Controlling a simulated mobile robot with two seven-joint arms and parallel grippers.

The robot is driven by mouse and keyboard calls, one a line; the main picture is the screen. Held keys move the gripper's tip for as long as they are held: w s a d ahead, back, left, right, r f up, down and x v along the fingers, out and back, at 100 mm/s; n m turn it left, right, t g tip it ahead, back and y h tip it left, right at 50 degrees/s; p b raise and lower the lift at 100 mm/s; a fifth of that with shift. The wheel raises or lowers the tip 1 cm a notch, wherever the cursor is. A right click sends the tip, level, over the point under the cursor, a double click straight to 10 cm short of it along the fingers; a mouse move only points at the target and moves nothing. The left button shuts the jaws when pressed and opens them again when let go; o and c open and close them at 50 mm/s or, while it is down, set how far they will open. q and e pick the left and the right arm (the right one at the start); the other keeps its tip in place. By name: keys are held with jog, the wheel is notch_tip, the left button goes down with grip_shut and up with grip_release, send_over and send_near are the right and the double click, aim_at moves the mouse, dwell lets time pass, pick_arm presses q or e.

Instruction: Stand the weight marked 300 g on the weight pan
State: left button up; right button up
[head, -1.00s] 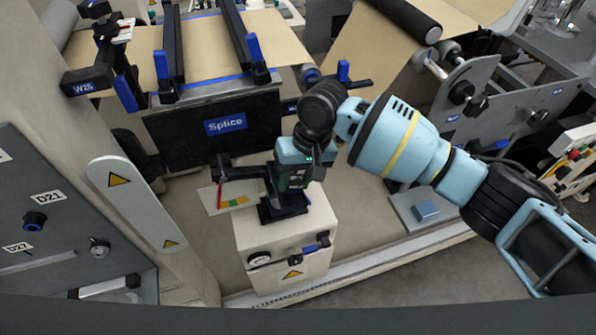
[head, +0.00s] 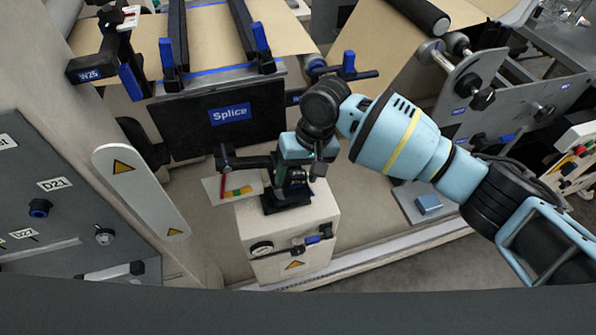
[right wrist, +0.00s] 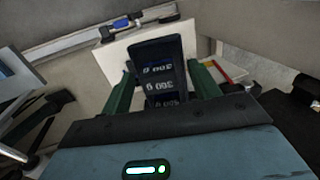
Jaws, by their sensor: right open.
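The weight marked 300 g (right wrist: 158,52) is a dark block with pale lettering that appears upside down in the right wrist view. It stands between the two green fingers of my right gripper (right wrist: 161,76). The fingers are open, one on each side of it. In the head view my right gripper (head: 293,180) points down over the white cabinet and mostly hides the weight. A dark flat base (head: 287,202) shows under the gripper on the cabinet top; I cannot tell whether this is the weight pan. My left gripper is not in view.
The white cabinet (head: 290,237) has a gauge and a blue-handled valve on its front. A plate with a red, yellow and green scale (head: 238,190) and a dark arm are left of the gripper. The black Splice panel (head: 228,118) stands behind.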

jog(key=v, duration=0.8)
jog(key=shift+p, duration=0.3)
